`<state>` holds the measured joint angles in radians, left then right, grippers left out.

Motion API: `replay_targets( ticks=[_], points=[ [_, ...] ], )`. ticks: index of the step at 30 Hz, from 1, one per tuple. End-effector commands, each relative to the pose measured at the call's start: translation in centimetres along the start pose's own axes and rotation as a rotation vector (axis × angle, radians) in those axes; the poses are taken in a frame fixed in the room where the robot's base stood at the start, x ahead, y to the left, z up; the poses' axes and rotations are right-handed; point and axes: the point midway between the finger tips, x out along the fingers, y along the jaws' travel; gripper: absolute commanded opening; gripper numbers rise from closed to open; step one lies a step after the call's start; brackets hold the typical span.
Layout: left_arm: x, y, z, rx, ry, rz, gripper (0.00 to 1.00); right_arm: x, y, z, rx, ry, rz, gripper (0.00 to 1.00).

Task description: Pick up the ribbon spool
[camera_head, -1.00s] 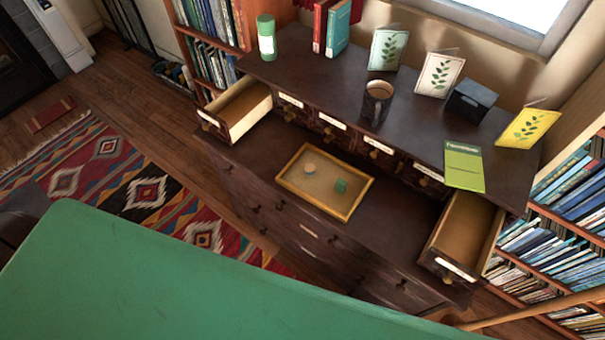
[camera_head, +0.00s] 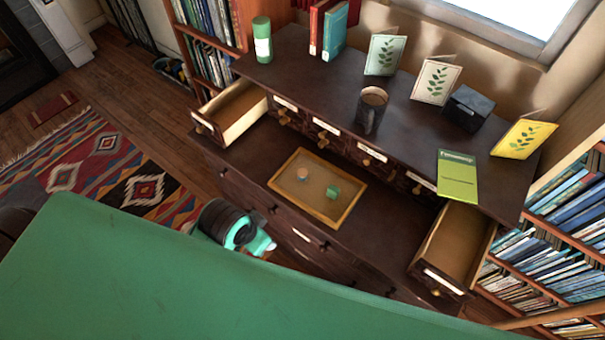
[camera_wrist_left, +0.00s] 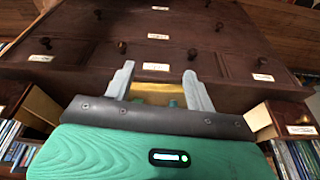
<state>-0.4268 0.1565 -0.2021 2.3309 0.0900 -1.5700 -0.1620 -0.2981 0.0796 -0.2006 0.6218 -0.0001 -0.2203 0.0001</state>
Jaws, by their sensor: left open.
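A shallow wood-rimmed tray (camera_head: 349,215) lies on the lower ledge of the dark cabinet. In it are a small round tan piece (camera_head: 303,174) and a small green block-like piece (camera_head: 333,191), side by side. Either could be the ribbon spool; they are too small to tell. My left wrist shows in front of the cabinet, left of and below the tray in the head view. In the left wrist view my left gripper (camera_wrist_left: 160,88) is open, its two pale fingers apart, with the tray's yellowish rim (camera_wrist_left: 155,67) partly showing between them. My right gripper is not in view.
Two small drawers stand pulled out, at the left (camera_head: 237,113) and the right (camera_head: 452,255) of the ledge. Above, the cabinet top holds a mug (camera_head: 370,112), cards, a dark box (camera_head: 468,107), a green cylinder (camera_head: 262,40) and books. The ledge around the tray is clear.

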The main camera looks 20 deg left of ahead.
Motion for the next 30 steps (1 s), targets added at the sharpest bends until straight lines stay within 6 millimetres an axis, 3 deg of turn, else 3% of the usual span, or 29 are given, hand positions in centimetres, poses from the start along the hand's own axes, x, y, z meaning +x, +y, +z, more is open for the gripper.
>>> replay_targets(
  ticks=[8,17,23,30],
  points=[
    [0.7,1.4,-5.3,0.325,0.018,0.079,0.55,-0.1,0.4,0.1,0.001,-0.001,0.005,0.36],
    [3.0,1.6,-12.8,0.859,-0.004,0.162,0.55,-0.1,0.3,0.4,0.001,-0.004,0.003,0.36],
    [3.8,-0.4,-17.5,1.217,-0.062,0.201,0.55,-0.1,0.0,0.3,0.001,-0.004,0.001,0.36],
    [3.2,-4.6,-22.1,1.545,-0.157,0.245,0.55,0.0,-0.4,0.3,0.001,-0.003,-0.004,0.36]
  ],
)
